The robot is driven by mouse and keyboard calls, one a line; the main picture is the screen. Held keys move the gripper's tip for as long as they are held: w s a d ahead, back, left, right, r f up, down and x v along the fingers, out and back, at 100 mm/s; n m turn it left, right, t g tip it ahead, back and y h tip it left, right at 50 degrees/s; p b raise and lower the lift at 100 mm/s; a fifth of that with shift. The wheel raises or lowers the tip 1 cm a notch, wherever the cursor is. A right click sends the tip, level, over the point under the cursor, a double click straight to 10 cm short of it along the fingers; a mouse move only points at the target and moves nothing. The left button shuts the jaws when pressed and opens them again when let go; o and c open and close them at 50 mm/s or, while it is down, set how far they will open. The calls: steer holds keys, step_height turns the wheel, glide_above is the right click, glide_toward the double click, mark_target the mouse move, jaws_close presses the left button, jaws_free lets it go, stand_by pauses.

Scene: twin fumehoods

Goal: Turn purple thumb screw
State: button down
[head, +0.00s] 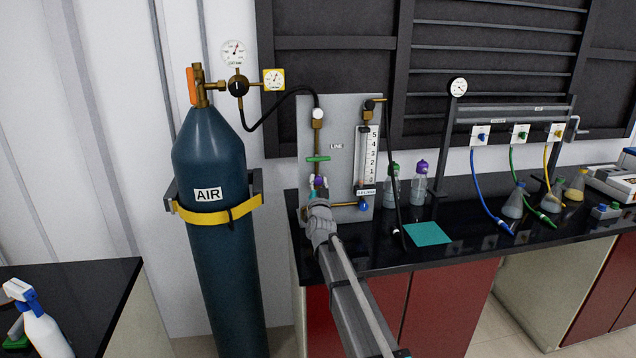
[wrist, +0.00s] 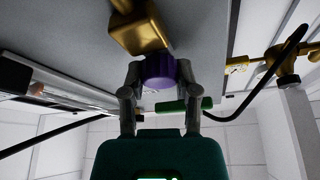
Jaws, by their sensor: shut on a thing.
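The purple thumb screw (wrist: 160,71) sits on a brass fitting (wrist: 141,28) at the grey panel in the wrist view. My gripper (wrist: 159,80) has one finger on each side of the screw and is shut on it. In the head view the screw shows as a small purple spot (head: 320,182) just above my gripper (head: 318,195), low on the panel marked LINE (head: 338,165). My arm partly covers the fittings there.
A green handle (head: 318,158) sits above the screw. A flow meter (head: 368,157) with a blue knob (head: 363,206) stands to its right. A blue AIR cylinder (head: 213,165) is on the left. Bottles (head: 419,184) and a teal mat (head: 427,233) are on the black bench at right.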

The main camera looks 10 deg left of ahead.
steer(key=shift+c, duration=1.8)
jaws_free()
steer(key=shift+n+y, duration=0.4)
steer(key=shift+n, duration=0.3)
